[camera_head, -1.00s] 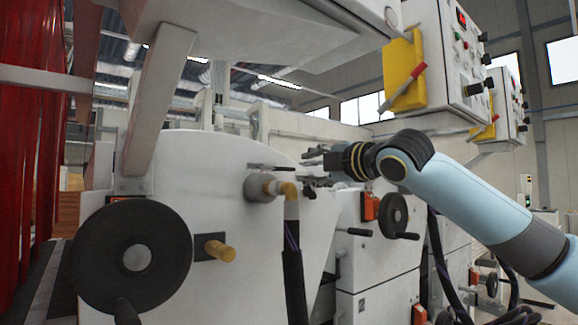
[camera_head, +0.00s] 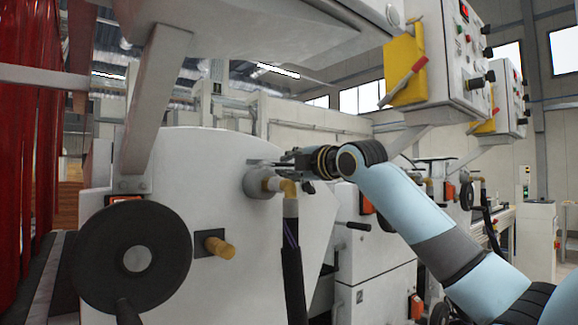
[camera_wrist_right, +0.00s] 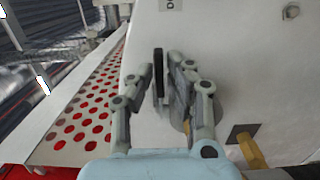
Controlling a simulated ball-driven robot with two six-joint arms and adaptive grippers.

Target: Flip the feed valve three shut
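The feed valve (camera_head: 262,182) is a round grey fitting on the white machine side, with a brass elbow and a black hose below. I cannot read a number on it. Its thin dark lever (camera_head: 262,162) sticks out level at the top, partly hidden by the gripper. My right gripper (camera_head: 285,168) is at the valve, reaching in from the right. In the wrist view the right gripper (camera_wrist_right: 163,75) has its fingers apart, with the dark lever (camera_wrist_right: 158,78) upright in the picture between them. Contact cannot be told. My left gripper is out of view.
A black handwheel (camera_head: 135,257) and a brass knob (camera_head: 218,247) stand out left of the hose (camera_head: 292,270). A control box (camera_head: 455,60) with a yellow holder (camera_head: 404,70) hangs above right. A perforated plate with red holes (camera_wrist_right: 85,115) shows in the wrist view.

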